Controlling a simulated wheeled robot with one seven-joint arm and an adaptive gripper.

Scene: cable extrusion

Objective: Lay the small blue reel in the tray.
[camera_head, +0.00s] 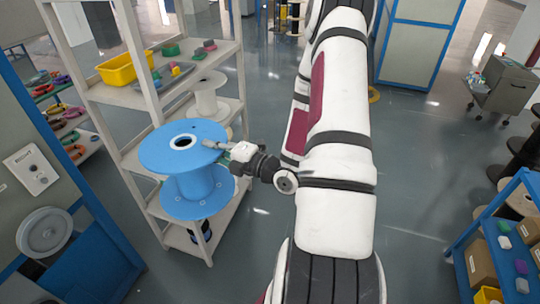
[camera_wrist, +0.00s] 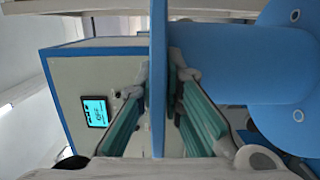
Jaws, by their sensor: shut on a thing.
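The blue reel (camera_head: 195,185) has two round flanges and a dark centre hole in its upper flange. It is upright in front of the shelf rack and looks held clear of the shelves. My gripper (camera_head: 222,147) is shut on the right edge of its upper flange. In the wrist view the flange shows edge-on as a blue strip (camera_wrist: 158,60) between the green-lined fingers of my gripper (camera_wrist: 160,85), with the reel's body at right.
A white reel (camera_head: 207,98) stands on the rack (camera_head: 140,98) behind the blue reel. A machine with a grey wheel (camera_head: 44,232) is at left. A blue cart (camera_head: 490,240) with boxes is at right. The floor (camera_head: 430,150) right of my arm is clear.

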